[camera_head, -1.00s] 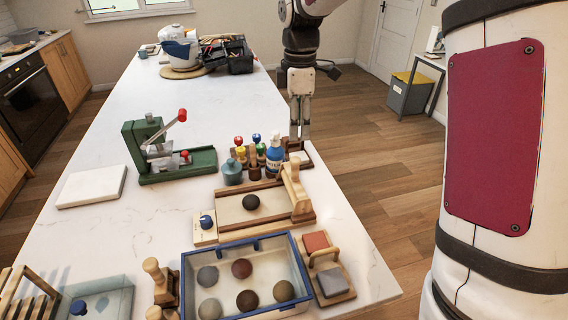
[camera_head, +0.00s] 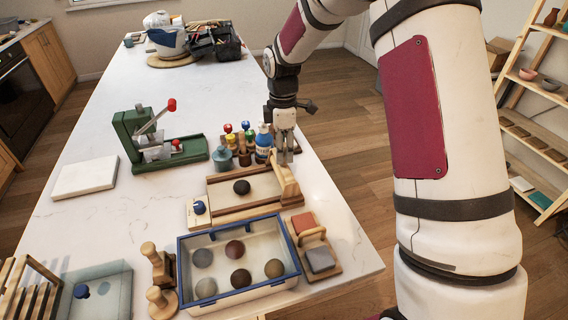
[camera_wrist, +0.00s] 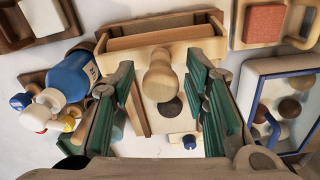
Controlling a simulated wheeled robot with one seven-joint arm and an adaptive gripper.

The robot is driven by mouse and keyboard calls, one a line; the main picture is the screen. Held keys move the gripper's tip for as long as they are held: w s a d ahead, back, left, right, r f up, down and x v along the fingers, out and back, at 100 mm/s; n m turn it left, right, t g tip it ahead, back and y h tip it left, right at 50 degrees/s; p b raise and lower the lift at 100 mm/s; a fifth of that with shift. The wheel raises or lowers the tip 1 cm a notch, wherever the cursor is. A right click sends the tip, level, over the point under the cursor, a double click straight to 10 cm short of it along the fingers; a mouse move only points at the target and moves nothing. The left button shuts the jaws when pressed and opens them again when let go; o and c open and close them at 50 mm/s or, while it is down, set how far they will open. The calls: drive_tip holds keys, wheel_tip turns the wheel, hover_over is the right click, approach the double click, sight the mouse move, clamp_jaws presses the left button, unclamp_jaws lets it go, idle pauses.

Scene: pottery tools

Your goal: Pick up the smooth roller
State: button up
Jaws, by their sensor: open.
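A pale wooden piece with an upright handle, apparently the smooth roller (camera_head: 289,185), stands at the right end of a wooden tray (camera_head: 221,211). In the wrist view its round knob (camera_wrist: 160,82) lies between my fingers in the picture. My gripper (camera_head: 284,159) points down just behind and above it in the head view. In the wrist view the green-padded fingers of my gripper (camera_wrist: 161,75) are spread, one on each side of the knob. I see no clear contact. A dark ball (camera_head: 241,187) lies on the tray.
A blue bottle (camera_head: 263,145) and several small coloured tools stand close behind, to the left of my gripper. A blue-rimmed bin (camera_head: 240,298) of balls and a wooden holder with blocks (camera_head: 327,271) lie in front. The table's right edge is near.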

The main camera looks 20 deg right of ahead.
drive_tip(key=shift+f, duration=1.3)
clamp_jaws()
drive_tip(key=shift+r, duration=0.1)
